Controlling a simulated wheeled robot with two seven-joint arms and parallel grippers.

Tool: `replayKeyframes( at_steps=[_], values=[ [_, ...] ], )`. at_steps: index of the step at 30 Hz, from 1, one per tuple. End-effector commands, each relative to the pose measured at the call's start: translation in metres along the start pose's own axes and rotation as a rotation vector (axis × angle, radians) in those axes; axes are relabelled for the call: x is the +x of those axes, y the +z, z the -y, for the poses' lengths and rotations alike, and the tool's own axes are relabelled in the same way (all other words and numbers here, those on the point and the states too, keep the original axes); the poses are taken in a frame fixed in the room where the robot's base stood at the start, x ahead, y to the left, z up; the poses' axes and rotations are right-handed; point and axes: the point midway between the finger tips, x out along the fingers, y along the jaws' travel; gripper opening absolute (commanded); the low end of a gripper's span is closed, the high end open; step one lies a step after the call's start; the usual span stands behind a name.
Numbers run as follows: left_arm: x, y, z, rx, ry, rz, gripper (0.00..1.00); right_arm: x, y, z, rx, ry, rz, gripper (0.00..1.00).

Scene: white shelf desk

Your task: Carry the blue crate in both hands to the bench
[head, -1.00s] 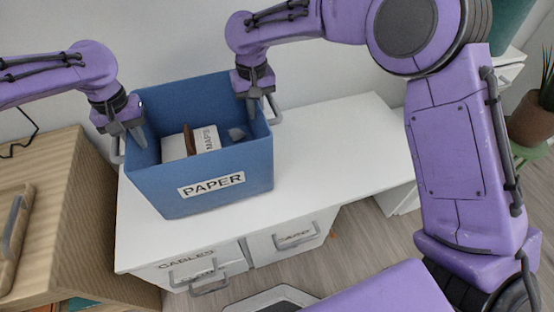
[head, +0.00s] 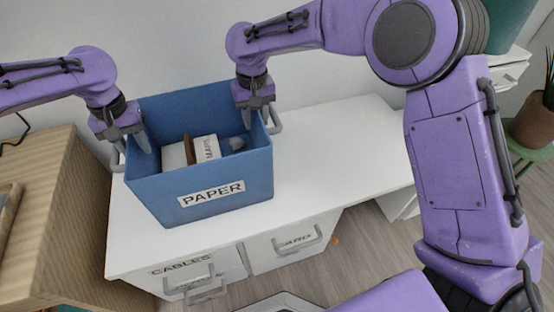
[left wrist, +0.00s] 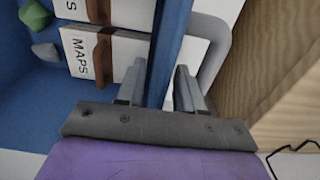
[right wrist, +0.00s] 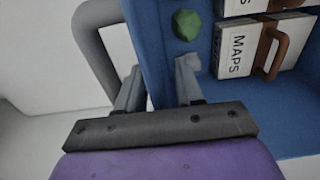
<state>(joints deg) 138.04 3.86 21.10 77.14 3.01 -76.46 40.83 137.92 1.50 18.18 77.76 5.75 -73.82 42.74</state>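The blue crate (head: 225,209) carries a PAPER label and is over the white desk, upright; I cannot tell whether its base touches the top. It has grey side handles and holds MAPS boxes (right wrist: 237,52) and small lumps. My left gripper (head: 136,142) is shut on its left wall; the left wrist view (left wrist: 158,88) shows one finger inside and one outside. My right gripper (head: 254,116) is shut on its right wall, also one finger each side in the right wrist view (right wrist: 160,88). No bench can be made out for sure.
The white desk (head: 345,145) has clear room right of the crate. A wooden cabinet (head: 50,190) stands close on the left. A potted plant (head: 535,118) is at the right edge.

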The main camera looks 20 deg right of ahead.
Motion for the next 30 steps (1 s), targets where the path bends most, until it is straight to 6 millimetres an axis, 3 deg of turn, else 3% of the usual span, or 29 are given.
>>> replayKeyframes(
  at_steps=[9, 13, 20, 30],
  values=[
    [-0.078, -0.001, 0.000, 0.001, -0.002, -0.006, 0.36, 0.000, 0.000, 0.000, 0.000, 0.000, 0.000, 0.36],
    [-0.101, -0.001, 0.000, -0.001, 0.000, -0.006, 0.36, 0.000, 0.000, 0.000, 0.000, 0.000, 0.000, 0.36],
    [-0.113, 0.000, 0.000, 0.001, -0.001, -0.003, 0.36, -0.013, -0.001, 0.000, 0.001, -0.001, -0.004, 0.36],
    [-0.113, 0.000, 0.000, 0.000, -0.001, -0.003, 0.36, -0.095, 0.000, 0.000, -0.001, 0.000, -0.004, 0.36]
  ],
)
